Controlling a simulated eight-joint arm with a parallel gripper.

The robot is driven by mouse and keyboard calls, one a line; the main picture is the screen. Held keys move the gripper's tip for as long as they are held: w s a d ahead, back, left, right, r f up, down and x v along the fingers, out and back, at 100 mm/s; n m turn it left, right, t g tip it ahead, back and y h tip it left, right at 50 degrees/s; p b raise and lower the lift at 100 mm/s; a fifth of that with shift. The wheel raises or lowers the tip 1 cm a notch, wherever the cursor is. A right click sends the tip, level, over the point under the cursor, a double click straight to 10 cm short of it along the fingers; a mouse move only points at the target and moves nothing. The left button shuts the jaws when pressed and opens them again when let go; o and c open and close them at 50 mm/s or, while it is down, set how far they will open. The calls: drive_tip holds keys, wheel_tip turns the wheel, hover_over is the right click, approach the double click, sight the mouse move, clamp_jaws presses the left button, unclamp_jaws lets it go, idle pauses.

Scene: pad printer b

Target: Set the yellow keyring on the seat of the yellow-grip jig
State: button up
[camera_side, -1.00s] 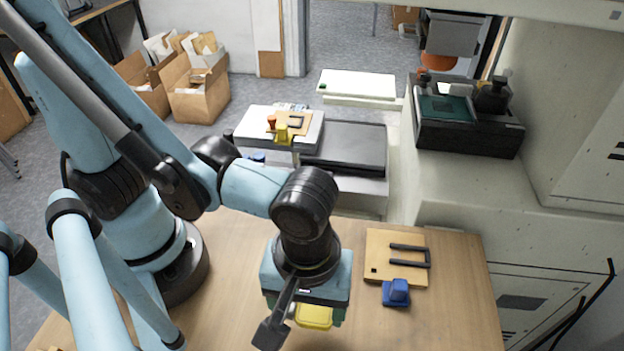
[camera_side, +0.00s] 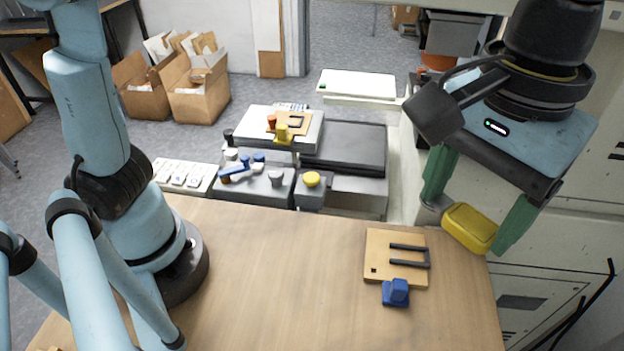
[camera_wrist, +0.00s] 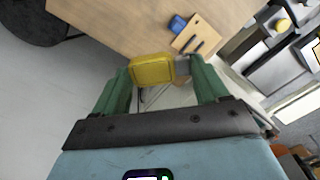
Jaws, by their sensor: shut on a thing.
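My gripper (camera_side: 473,218) is shut on the yellow keyring (camera_side: 470,228), high above the right side of the table. The keyring is a rounded yellow block with a grey end (camera_side: 432,212) at the left finger. It also shows between the green fingers in the wrist view (camera_wrist: 152,70). The yellow-grip jig (camera_side: 303,130) is a small wooden plate with a dark frame and a yellow grip (camera_side: 282,133). It stands on a white platform at the back, well to the left of my gripper. Its seat is too small to make out clearly.
A similar wooden jig with a blue grip (camera_side: 396,292) lies on the table (camera_side: 270,290); it also shows in the wrist view (camera_wrist: 203,34). A control panel with knobs and a yellow button (camera_side: 312,179) lies beyond the table edge. A large machine (camera_side: 570,180) stands at right. The table's middle is clear.

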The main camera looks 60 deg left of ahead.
drive_tip(key=a+r+m, duration=0.3)
drive_tip(key=r+m, duration=0.1)
drive_tip(key=r, duration=0.4)
drive_tip(key=a+r+m, duration=0.3)
drive_tip(key=r+m, duration=0.1)
drive_tip(key=r, duration=0.5)
drive_tip(key=w+f+n, duration=0.2)
drive_tip(key=w+f, duration=0.9)
drive_tip(key=f, duration=0.5)
drive_tip(key=w+a+f+n, duration=0.1)
drive_tip(key=a+f, duration=0.5)
drive_tip(key=f, duration=0.3)
drive_tip(key=w+a+f+n, duration=0.1)
drive_tip(key=a+f, duration=0.5)
drive_tip(key=f, duration=0.3)
drive_tip(key=a+n, duration=0.3)
drive_tip(key=a, duration=0.6)
drive_tip(key=w+a+n, duration=0.1)
drive_tip(key=a+n, duration=0.2)
drive_tip(key=a, duration=0.6)
drive_tip(key=w+a+r+n, duration=0.1)
drive_tip(key=a+n, duration=0.2)
drive_tip(key=a, duration=0.6)
drive_tip(key=shift+w+r, duration=0.1)
drive_tip(key=shift+w, duration=0.1)
drive_tip(key=s+a+r+n, duration=0.2)
drive_tip(key=s+a+n, duration=0.1)
drive_tip(key=a, duration=0.6)
drive_tip(key=shift+n, duration=0.4)
